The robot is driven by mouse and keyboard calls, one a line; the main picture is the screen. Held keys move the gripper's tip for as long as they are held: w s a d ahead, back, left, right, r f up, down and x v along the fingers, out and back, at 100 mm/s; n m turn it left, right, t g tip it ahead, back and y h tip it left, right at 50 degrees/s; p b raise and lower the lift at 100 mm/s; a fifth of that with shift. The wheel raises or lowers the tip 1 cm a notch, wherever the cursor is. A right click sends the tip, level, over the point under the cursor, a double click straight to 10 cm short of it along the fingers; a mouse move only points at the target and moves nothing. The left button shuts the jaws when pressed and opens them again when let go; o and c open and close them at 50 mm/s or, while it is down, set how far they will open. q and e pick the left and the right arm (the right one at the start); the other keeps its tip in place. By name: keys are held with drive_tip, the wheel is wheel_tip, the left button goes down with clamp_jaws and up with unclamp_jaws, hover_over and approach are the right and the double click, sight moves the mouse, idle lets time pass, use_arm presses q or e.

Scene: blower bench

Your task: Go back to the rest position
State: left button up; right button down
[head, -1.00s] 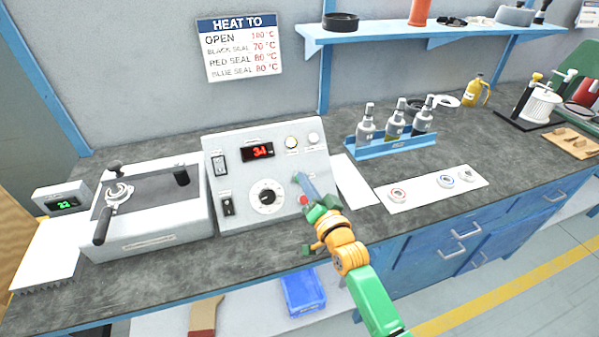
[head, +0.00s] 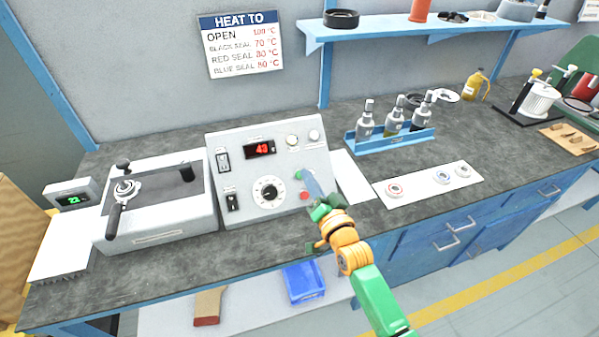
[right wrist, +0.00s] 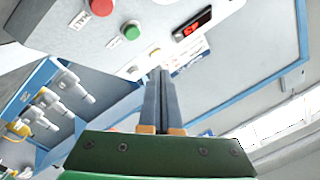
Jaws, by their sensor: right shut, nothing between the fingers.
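My right gripper (head: 312,187) is shut and empty in front of the right side of the white control box (head: 228,190). Its blue-grey fingers are together, and they also show in the right wrist view (right wrist: 162,98). The fingertips overlap the box face near the green button (head: 299,175) and the red button (head: 304,196); in the right wrist view the green button (right wrist: 131,32) and red button (right wrist: 78,20) are clear of the fingers. The red display (head: 260,149) reads 43. My left gripper is not in view.
A heater unit with a portafilter-like handle (head: 115,219) stands left of the box. A blue rack (head: 392,142) of several bottles and a white strip (head: 411,193) with seal rings are to the right. A shelf (head: 440,30) hangs above. A blue bin (head: 303,283) sits below the bench.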

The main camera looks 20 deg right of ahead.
drive_tip(key=s+f+n+g, duration=0.1)
drive_tip(key=s+f+g, duration=0.1)
drive_tip(key=s+f, duration=0.1)
drive_tip(key=s+a+f+n+g, duration=0.1)
drive_tip(key=f, duration=0.1)
drive_tip(key=shift+s+f+n+g, duration=0.15)
drive_tip(key=shift+f+n+g, duration=0.05)
drive_tip(key=shift+n+g, duration=0.1)
drive_tip(key=s+d+f+n+g+h, duration=0.1)
drive_tip(key=s+f+n+g, duration=0.2)
drive_tip(key=s, duration=0.5)
drive_tip(key=s+f+n+g, duration=0.15)
drive_tip(key=s+g, duration=0.25)
drive_tip(key=s, duration=0.4)
drive_tip(key=s+d+f+n+g+h, duration=0.1)
drive_tip(key=s+f+n+g, duration=0.2)
drive_tip(key=s, duration=0.5)
drive_tip(key=s+f+g, duration=0.2)
drive_tip(key=s+f, duration=0.1)
drive_tip(key=f, duration=1.5)
drive_tip(key=s+d+f+g, duration=0.1)
drive_tip(key=s+d+f, duration=0.1)
drive_tip(key=s+f, duration=0.7)
drive_tip(key=s, duration=0.2)
drive_tip(key=shift+s+d+f+m+g, duration=0.2)
drive_tip(key=shift+s+d+m+g, duration=0.1)
drive_tip(key=shift+s+m, duration=0.1)
